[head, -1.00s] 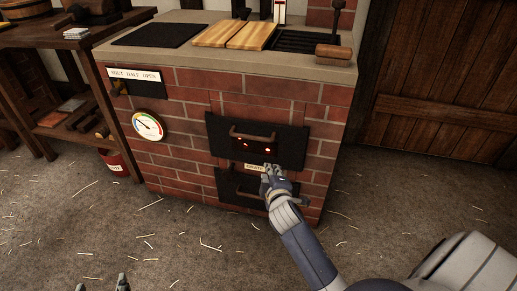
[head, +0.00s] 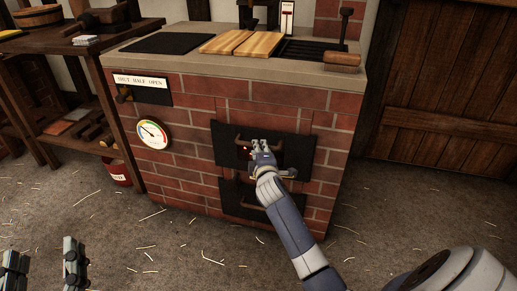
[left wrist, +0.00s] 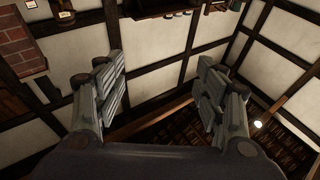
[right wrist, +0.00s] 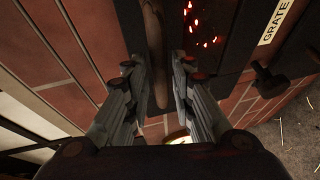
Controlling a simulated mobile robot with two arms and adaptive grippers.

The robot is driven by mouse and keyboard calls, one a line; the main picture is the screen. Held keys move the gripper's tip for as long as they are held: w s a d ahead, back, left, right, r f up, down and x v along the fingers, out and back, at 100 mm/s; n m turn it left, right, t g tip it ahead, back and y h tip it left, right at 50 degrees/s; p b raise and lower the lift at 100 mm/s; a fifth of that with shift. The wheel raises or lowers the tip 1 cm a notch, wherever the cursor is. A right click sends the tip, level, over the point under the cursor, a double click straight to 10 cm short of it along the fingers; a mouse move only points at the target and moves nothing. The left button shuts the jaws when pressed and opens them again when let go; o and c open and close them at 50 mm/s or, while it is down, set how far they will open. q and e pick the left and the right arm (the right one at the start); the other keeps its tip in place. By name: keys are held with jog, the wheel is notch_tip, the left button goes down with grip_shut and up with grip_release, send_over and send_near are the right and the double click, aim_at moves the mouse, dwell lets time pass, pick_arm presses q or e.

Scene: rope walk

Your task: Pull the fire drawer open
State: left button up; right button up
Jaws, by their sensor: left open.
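The fire drawer front (head: 297,152) is a black panel in the brick stove, with red glowing spots and a brown bar handle (head: 239,143). It looks shut, flush with the bricks. My right gripper (head: 262,146) is in front of this panel and covers the right part of the handle. In the right wrist view the bar (right wrist: 153,45) runs between the two fingers, which stand apart with a gap around it. The glowing spots show beside it. My left gripper (head: 45,262) is open and empty, low at the left, away from the stove; its spread fingers (left wrist: 160,90) show in the left wrist view.
A lower black panel (head: 232,198) with its own handle sits below. A grate label (right wrist: 277,22) shows in the right wrist view. The stove top (head: 180,65) holds wooden boards (head: 240,43). A dial (head: 153,134) is on the bricks. The straw-strewn floor in front is clear.

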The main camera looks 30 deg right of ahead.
aim_at(268, 135)
pick_arm(q)
jog(key=shift+s+r+t+h+b, duration=0.2)
jog(key=shift+s+r+t, duration=0.3)
jog(key=shift+r, duration=0.35)
jog(key=shift+s+r+t+h+b, duration=0.2)
jog(key=shift+s+r+t, duration=0.15)
jog(key=shift+r+t, duration=0.35)
jog(key=shift+s+r+t+h+b, duration=0.15)
jog(key=shift+s+r+t, duration=0.25)
jog(key=shift+r, duration=0.55)
pick_arm(e)
jog(key=shift+x, duration=1.65)
jog(key=shift+c, duration=0.6)
grip_shut()
